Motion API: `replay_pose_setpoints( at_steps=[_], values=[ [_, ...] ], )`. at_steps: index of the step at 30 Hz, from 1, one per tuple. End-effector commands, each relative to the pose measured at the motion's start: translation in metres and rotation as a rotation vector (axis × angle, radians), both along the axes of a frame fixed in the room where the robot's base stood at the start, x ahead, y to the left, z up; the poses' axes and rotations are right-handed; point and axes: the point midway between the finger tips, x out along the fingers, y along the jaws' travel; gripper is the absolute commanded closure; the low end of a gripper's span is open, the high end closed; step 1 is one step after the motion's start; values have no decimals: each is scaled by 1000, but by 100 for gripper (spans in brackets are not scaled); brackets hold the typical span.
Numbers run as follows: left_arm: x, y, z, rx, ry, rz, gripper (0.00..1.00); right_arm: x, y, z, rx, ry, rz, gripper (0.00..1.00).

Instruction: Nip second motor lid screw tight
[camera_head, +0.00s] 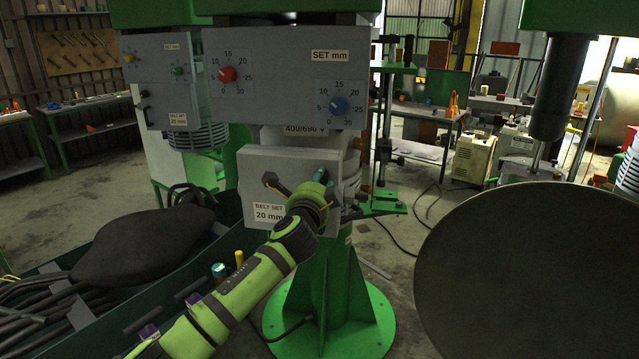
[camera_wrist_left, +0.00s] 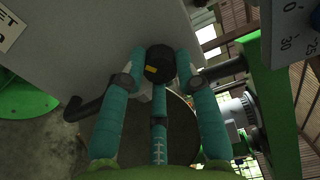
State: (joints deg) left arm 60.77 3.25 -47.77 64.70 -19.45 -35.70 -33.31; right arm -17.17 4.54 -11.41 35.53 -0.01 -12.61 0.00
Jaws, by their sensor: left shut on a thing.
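The grey motor lid (camera_head: 290,163), marked "BELT SET 20 mm", sits upright on the front of the green machine. A dark screw with a bent handle (camera_head: 274,184) shows on its left part. My left gripper (camera_head: 322,178) is at the lid's right part. In the left wrist view its teal fingers (camera_wrist_left: 160,80) are closed around a round black screw head (camera_wrist_left: 160,62) with a yellow mark, against the grey lid face (camera_wrist_left: 85,40). A dark bar (camera_wrist_left: 98,100) shows left of the fingers and another right of them. The fingers partly hide the screw. My right gripper is not seen.
Above the lid is a grey panel with a red dial (camera_head: 227,74) and a blue dial (camera_head: 338,104). A green bin (camera_head: 205,255) stands at lower left, with a black sack and dark bars. A large dark disc (camera_head: 530,270) fills the lower right.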

Motion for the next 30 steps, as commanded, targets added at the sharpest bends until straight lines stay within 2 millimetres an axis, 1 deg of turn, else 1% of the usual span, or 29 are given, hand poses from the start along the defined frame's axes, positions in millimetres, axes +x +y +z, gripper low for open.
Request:
replay_pose_setpoints(
  at_steps=[1, 8, 9, 10, 11, 23, 26, 30],
  values=[
    [0, -1, 4, 0, -7, -3, 100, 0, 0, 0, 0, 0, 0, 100],
    [0, -1, 4, -1, -7, -3, 100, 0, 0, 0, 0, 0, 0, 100],
    [0, -1, 4, -2, -7, -3, 60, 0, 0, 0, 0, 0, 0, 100],
    [0, -1, 4, -2, -7, -3, 48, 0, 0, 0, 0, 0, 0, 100],
    [0, -1, 4, -2, -7, -3, 45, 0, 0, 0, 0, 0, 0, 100],
    [-2, 1, 0, -2, -1, 0, 45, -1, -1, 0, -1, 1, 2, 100],
    [-8, 2, 1, -3, -1, -1, 45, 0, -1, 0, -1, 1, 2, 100],
    [-25, 5, 0, -2, -1, -3, 45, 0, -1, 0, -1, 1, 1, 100]
  ],
)
